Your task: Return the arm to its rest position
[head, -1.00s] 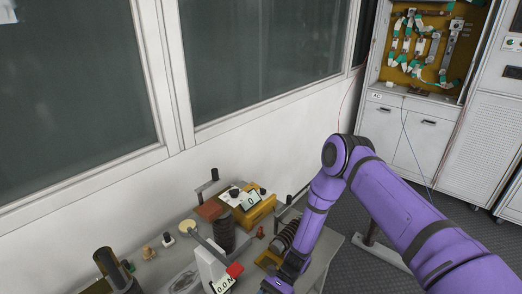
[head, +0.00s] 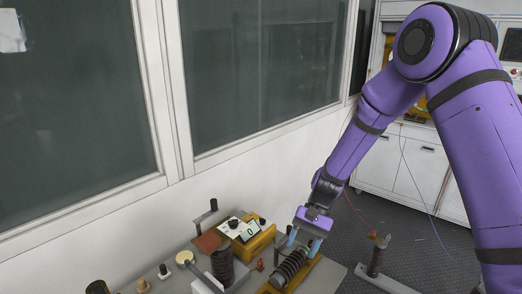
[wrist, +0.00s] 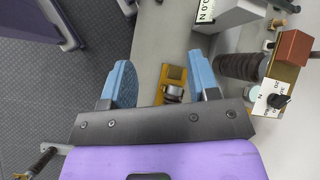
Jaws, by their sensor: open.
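My purple arm (head: 345,150) is bent high at its elbow on the right of the head view, and its forearm slopes down to the left. My gripper (head: 303,242) is above the right part of the workbench, near a dark ribbed cylinder (head: 291,266) on a yellow base. Its light-blue fingers are spread. In the wrist view, my gripper (wrist: 160,66) is open with nothing between its fingers. A yellow fixture with a metal part (wrist: 174,84) shows below, beyond the gap.
The bench (head: 328,277) also holds a yellow meter box (head: 262,241) and a dark ribbed post (head: 222,266). A window wall stands behind. White cabinets (head: 425,165) stand back right. A stand with a ribbed part (head: 377,259) is right of the bench.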

